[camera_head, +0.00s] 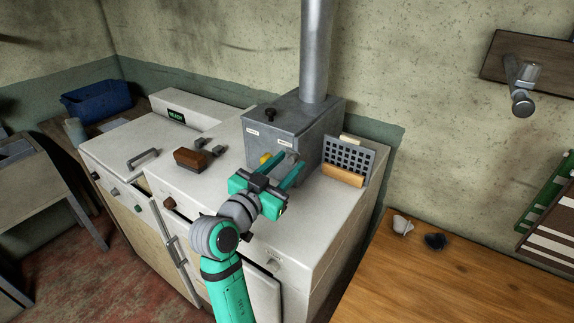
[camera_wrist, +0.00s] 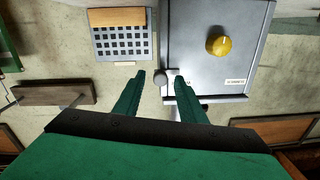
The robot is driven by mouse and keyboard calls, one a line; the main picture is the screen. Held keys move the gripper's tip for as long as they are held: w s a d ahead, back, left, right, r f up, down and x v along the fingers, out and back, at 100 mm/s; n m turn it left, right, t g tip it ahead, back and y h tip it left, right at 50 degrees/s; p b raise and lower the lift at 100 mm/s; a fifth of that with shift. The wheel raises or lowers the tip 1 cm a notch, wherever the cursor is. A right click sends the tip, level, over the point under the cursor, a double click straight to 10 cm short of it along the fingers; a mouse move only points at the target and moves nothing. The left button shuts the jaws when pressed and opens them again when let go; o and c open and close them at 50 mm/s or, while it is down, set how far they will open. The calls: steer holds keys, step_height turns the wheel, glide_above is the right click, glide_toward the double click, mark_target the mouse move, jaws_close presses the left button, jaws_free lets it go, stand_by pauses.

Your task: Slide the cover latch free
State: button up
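The cover is likely the grey metal box (camera_head: 290,125) with the pipe. Its front shows a yellow knob (camera_head: 265,158), also seen in the wrist view (camera_wrist: 219,45). A small grey rounded piece (camera_wrist: 160,79), perhaps the latch, sits at the box's edge in the wrist view. My gripper (camera_head: 288,164) is in front of the box, its fingers pointing at the box front near its right side. In the wrist view my gripper (camera_wrist: 160,82) is open, one fingertip on each side of the grey piece. Whether the fingers touch it I cannot tell.
A dark perforated panel (camera_head: 350,158) with a wooden block (camera_head: 343,176) stands right of the box. A brown block (camera_head: 190,159) and a handle (camera_head: 143,158) are on the white counter (camera_head: 205,182) to the left. A wooden table (camera_head: 460,280) is at the right.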

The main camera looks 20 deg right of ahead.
jaws_close()
steer(key=shift+s+d, duration=1)
steer(key=shift+s, duration=0.15)
jaws_free()
steer(key=v, duration=1.1)
